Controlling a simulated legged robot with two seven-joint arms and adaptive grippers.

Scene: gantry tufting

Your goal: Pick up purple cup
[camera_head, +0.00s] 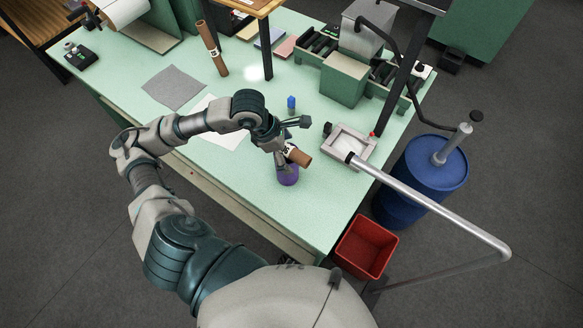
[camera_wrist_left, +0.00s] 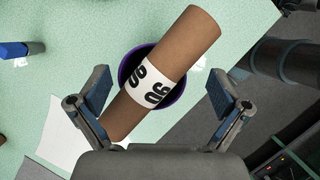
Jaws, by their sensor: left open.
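The purple cup (camera_head: 288,178) stands upright near the front edge of the pale green table (camera_head: 320,215). A brown cardboard tube (camera_head: 297,155) with a white label marked 06 leans out of it. In the left wrist view, the cup's dark rim (camera_wrist_left: 178,103) shows behind the tube (camera_wrist_left: 190,40), which crosses it diagonally. My left gripper (camera_head: 292,138) is above and beside the cup. In the wrist view its two fingers (camera_wrist_left: 153,95) are spread apart, with the tube and cup between and beyond them. Nothing is gripped. My right gripper is not in view.
A small blue object (camera_head: 291,103) stands behind the gripper. A grey tray (camera_head: 350,146) lies to the right. Beside the table are a blue drum (camera_head: 425,165) and a red bin (camera_head: 366,247). Another tube (camera_head: 212,48), a grey sheet (camera_head: 174,87) and a post (camera_head: 266,50) are farther back.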

